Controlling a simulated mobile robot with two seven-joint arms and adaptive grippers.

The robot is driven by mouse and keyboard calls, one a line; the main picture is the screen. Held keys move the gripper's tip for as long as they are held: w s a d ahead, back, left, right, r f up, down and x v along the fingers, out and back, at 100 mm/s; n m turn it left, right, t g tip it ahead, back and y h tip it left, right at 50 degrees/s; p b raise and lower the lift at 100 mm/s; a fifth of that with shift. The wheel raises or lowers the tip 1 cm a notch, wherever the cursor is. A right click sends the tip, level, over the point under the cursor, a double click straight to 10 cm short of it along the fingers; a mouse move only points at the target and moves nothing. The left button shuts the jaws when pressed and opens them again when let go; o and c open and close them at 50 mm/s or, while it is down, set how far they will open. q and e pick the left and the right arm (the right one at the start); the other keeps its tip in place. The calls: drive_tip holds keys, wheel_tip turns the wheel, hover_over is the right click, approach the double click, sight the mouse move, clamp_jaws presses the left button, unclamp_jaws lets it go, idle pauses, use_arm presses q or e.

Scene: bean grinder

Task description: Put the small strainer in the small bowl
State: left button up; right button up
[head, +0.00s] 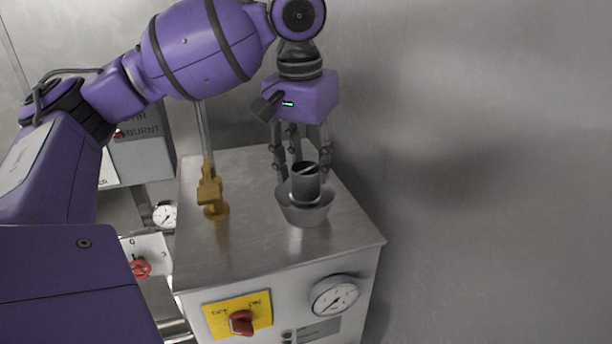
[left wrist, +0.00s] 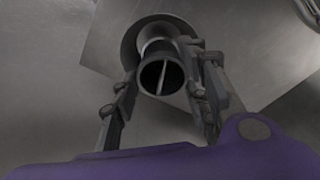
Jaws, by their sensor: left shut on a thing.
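The small strainer (head: 306,183) is a dark grey open cylinder with a thin bar across its mouth. It stands about upright, over or in the small bowl (head: 305,214), a grey metal bowl on the steel cabinet top; whether it touches the bowl's bottom is hidden. My left gripper (head: 301,172) points down and is shut on the strainer. In the left wrist view the strainer (left wrist: 161,76) sits between the two fingers, with the bowl (left wrist: 130,42) behind it. My right gripper is not in view.
The steel cabinet top (head: 255,250) is mostly clear. A brass valve (head: 211,192) with a pipe stands left of the bowl. A red switch (head: 241,322) and a gauge (head: 335,296) are on the front. A bare metal wall is close on the right.

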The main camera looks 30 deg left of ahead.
sight(306, 178)
use_arm(q)
drive_tip(key=shift+s+f, duration=0.1)
drive_tip(key=shift+f, duration=1.3)
drive_tip(key=shift+f, duration=0.2)
drive_tip(key=o, duration=1.5)
drive_tip(key=shift+o, duration=0.2)
drive_tip(key=shift+r, duration=0.1)
wheel_tip(306, 178, up, 12)
drive_tip(key=s, duration=0.1)
drive_tip(key=shift+s, duration=0.2)
